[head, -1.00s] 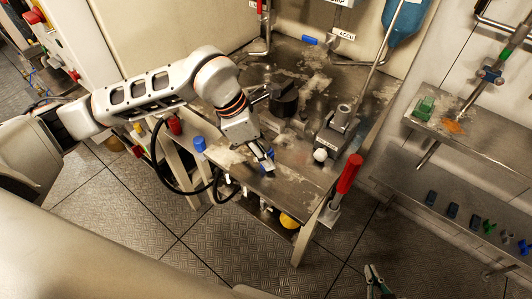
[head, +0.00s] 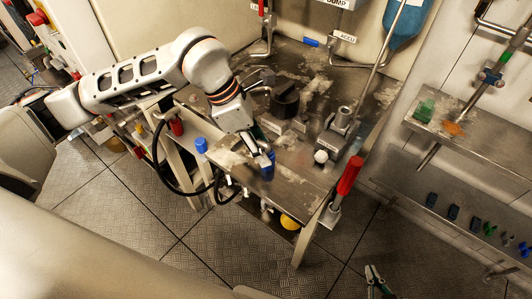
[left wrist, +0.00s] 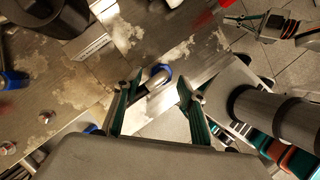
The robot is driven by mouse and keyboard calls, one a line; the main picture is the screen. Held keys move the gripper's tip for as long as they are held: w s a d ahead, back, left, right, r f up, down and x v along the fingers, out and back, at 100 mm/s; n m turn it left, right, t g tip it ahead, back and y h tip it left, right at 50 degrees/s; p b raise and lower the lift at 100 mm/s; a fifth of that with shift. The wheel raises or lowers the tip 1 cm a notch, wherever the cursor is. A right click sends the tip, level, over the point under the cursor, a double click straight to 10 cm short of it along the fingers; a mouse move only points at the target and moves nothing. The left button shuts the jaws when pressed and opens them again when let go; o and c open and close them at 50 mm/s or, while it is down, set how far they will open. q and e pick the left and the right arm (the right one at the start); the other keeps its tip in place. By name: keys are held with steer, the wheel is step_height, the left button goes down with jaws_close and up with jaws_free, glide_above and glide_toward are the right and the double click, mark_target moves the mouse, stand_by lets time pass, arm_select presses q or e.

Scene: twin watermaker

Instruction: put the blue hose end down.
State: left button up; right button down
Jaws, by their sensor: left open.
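The blue hose end (head: 267,173) is at the front edge of the metal bench top (head: 300,185). In the left wrist view the blue hose end (left wrist: 161,73) shows as a blue ring with a grey tube, between my spread fingers. My left gripper (head: 263,160) is open, low over the bench edge. Its two green-padded fingers (left wrist: 160,88) stand apart on either side of the hose end. I cannot tell whether a finger touches it. My right gripper (head: 374,270) is low at the bottom, over the floor, with its fingers apart and empty.
A blue cap (head: 201,145) stands at the bench's left edge, with a black hose (head: 160,165) looping below. A black cylinder (head: 285,99) and a grey fitting (head: 337,125) stand on the bench. A red handle (head: 349,175) rises at the right corner. A wall shelf (head: 465,130) is at right.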

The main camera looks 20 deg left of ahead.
arm_select(q)
steer(key=v, duration=0.8)
steer(key=shift+r, duration=0.1)
steer(key=shift+s, duration=0.15)
